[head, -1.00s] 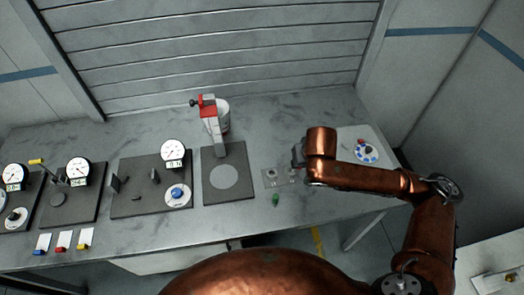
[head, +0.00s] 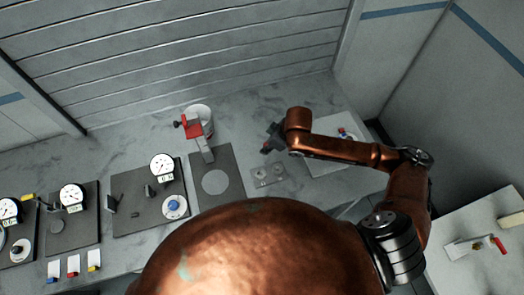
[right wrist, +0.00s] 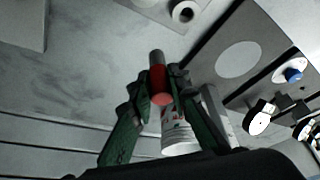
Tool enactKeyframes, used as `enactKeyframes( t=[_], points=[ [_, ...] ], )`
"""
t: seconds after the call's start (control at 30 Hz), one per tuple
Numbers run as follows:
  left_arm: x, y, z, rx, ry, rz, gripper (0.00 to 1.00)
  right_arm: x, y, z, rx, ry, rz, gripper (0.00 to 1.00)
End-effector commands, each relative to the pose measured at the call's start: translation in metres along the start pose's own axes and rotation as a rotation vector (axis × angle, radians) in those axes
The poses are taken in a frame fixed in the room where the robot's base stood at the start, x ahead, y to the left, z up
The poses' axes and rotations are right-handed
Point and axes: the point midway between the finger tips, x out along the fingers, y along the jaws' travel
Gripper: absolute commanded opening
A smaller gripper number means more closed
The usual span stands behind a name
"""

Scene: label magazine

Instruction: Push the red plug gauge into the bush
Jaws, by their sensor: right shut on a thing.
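The red plug gauge (right wrist: 161,88) is between the green fingers of my right gripper (right wrist: 164,80) in the right wrist view, its grey tip pointing away from the hand. My right gripper also shows in the head view (head: 270,142), just beyond a small grey plate (head: 267,176) on the bench. The bush (right wrist: 185,12) appears to be the pale ring with a dark hole on that plate, at the top of the right wrist view. The gauge is apart from it. My left gripper is not in view.
A dark board with a grey disc (head: 215,182) lies left of the plate, with a red-topped stand (head: 192,129) and a white tub (head: 200,113) behind. Dial boards (head: 147,197) stand further left. A pale panel with a knob (head: 327,150) is behind my right forearm.

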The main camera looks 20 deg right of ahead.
Motion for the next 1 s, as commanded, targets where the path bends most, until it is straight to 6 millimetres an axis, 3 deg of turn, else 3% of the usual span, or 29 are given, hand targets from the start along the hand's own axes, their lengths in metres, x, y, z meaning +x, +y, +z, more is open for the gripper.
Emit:
enactKeyframes(
  t=[0.03, 0.1, 0.3, 0.4, 0.8, 1.0],
  points=[
    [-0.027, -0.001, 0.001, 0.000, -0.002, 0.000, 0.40, -0.010, -0.007, -0.004, -0.070, -0.001, -0.035, 0.00],
    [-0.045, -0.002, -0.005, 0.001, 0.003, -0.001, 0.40, -0.010, -0.017, -0.002, -0.178, -0.002, -0.081, 0.00],
    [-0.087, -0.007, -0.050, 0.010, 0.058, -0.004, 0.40, -0.007, -0.042, 0.002, -0.431, 0.000, -0.185, 0.00],
    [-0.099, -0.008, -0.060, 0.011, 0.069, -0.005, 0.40, -0.006, -0.051, 0.004, -0.514, 0.000, -0.217, 0.00],
    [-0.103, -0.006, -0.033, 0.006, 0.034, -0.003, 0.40, 0.000, -0.059, 0.008, -0.587, 0.001, -0.245, 0.00],
    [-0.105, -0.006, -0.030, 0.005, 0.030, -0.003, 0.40, -0.001, -0.058, 0.008, -0.586, 0.001, -0.244, 0.00]
  ],
)
